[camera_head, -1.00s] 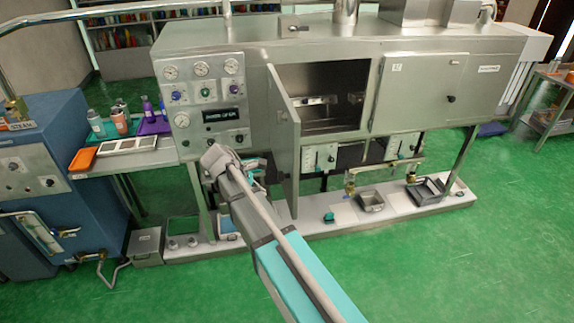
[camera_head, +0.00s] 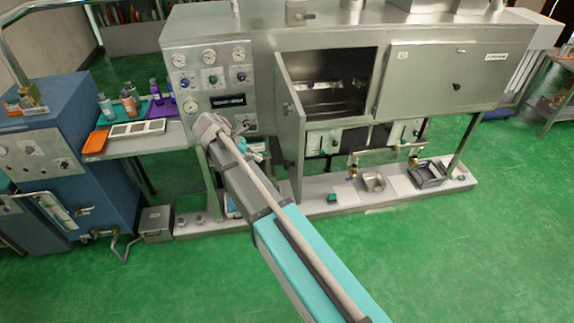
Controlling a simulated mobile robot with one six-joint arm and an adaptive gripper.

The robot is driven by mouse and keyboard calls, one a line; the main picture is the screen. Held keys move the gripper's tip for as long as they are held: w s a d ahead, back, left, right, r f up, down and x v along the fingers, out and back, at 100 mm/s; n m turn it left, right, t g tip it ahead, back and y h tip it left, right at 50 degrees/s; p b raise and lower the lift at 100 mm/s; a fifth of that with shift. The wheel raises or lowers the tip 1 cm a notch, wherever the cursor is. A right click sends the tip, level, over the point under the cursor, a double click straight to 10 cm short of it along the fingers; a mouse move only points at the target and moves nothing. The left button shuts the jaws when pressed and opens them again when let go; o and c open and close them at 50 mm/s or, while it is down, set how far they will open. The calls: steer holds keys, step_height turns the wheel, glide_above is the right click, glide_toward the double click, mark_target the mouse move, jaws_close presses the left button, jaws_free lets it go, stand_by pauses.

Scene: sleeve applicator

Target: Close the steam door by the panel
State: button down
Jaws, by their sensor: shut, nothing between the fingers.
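The steam door (camera_head: 289,130) is a grey metal panel hinged at the left edge of the machine's opening. It stands wide open and swung out toward me, showing the dark chamber (camera_head: 325,85) with metal fittings inside. The gauge and knob panel (camera_head: 211,85) is directly left of the opening. My gripper (camera_head: 247,128) is at the far end of my arm, just left of the open door and in front of the panel's lower part. It is small and partly hidden by my wrist. Its fingers are shut and empty. I cannot tell whether it touches the door.
A second door (camera_head: 443,78) to the right is closed. A side table (camera_head: 140,140) with bottles and an orange tray stands left, beside a blue machine (camera_head: 60,150). A low base shelf (camera_head: 330,200) runs beneath the machine. The green floor (camera_head: 450,260) in front is clear.

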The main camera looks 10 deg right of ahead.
mark_target(285, 168)
steer(key=b+x, duration=0.2)
steer(key=x, duration=0.1)
steer(key=b+x, duration=0.2)
steer(key=x, duration=0.2)
steer(key=d+r+b+x, duration=0.1)
steer(key=b+x, duration=0.2)
steer(key=x, duration=0.1)
steer(key=shift+s+d+f, duration=0.1)
steer(key=shift+d, duration=1.05)
